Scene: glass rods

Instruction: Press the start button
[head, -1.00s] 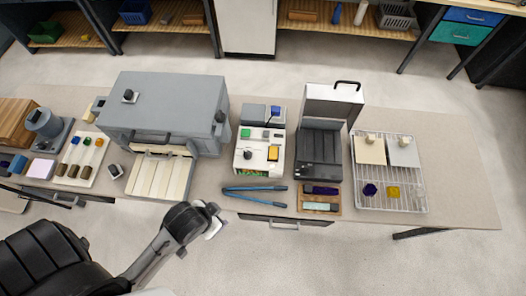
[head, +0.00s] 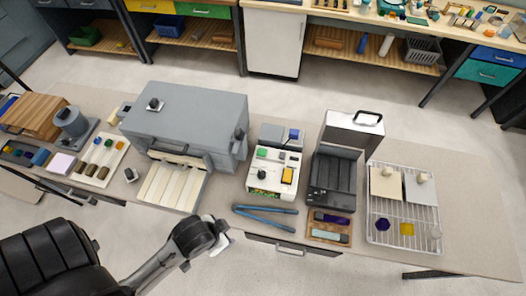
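A white control box (head: 273,172) stands on the bench right of the grey furnace-like unit (head: 190,122). On its top are a green button (head: 262,153), a black knob (head: 262,174) and a yellow switch (head: 287,175). I cannot read any label, so which one is the start button is not certain; the green one is the likeliest by colour. My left gripper (head: 222,243) is low in the picture, off the bench's front edge and left of and nearer than the control box, touching nothing. Its fingers are mostly hidden by the wrist. My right gripper is out of view.
Blue-handled long tongs (head: 265,216) lie in front of the control box. An open black case (head: 333,180) stands to its right, then a wire rack (head: 404,215). The floor in front is clear.

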